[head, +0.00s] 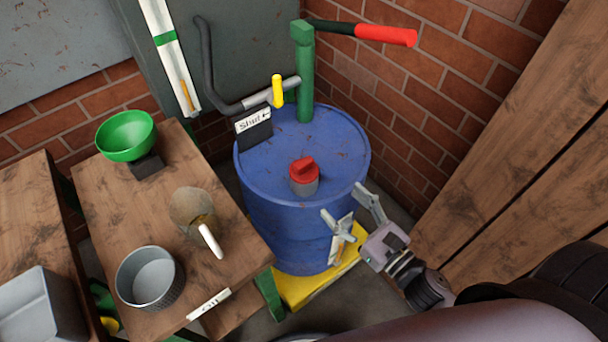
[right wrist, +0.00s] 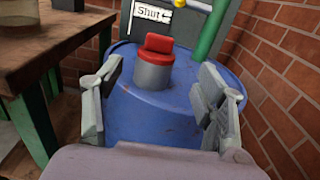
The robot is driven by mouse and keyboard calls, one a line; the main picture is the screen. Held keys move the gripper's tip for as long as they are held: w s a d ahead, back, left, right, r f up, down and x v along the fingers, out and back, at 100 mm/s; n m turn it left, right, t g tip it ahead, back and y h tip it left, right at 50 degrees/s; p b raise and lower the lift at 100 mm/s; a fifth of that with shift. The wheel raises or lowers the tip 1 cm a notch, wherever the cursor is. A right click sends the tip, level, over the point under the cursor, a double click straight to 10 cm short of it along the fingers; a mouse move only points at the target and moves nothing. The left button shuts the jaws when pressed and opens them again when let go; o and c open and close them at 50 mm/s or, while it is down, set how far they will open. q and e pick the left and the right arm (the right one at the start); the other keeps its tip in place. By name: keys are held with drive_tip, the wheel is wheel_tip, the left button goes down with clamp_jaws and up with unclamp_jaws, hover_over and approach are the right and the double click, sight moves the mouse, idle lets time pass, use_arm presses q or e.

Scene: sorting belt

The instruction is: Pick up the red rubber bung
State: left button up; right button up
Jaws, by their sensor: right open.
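The red rubber bung (head: 304,170) sits upright in a grey collar on top of the blue drum (head: 270,217). In the right wrist view the bung (right wrist: 158,45) stands beyond the fingertips, roughly between them, with a raised grip on top. My right gripper (head: 353,208) is open and empty at the drum's front right side, apart from the bung. Its two spread fingers also show in the right wrist view (right wrist: 158,100). My left gripper is not in view.
A green hand pump (head: 305,80) with a red-handled lever (head: 385,35) rises behind the bung. A yellow-handled valve (head: 277,90) and a "Shut" sign (head: 253,127) stand beside it. A wooden table (head: 110,195) with a green bowl (head: 126,136) is left; brick wall is right.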

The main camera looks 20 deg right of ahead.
sight(307, 165)
drive_tip(key=p+x, duration=0.1)
drive_tip(key=x, duration=0.8)
drive_tip(key=shift+w+p, duration=0.15)
drive_tip(key=shift+p, duration=0.25)
drive_tip(key=p+x, duration=0.1)
drive_tip(key=x, duration=0.3)
drive_tip(key=shift+w+a+r, duration=0.1)
drive_tip(key=shift+w+r, duration=0.1)
drive_tip(key=shift+w, duration=0.2)
drive_tip(key=shift+w+a+f, duration=0.1)
drive_tip(key=shift+w, duration=0.15)
clamp_jaws()
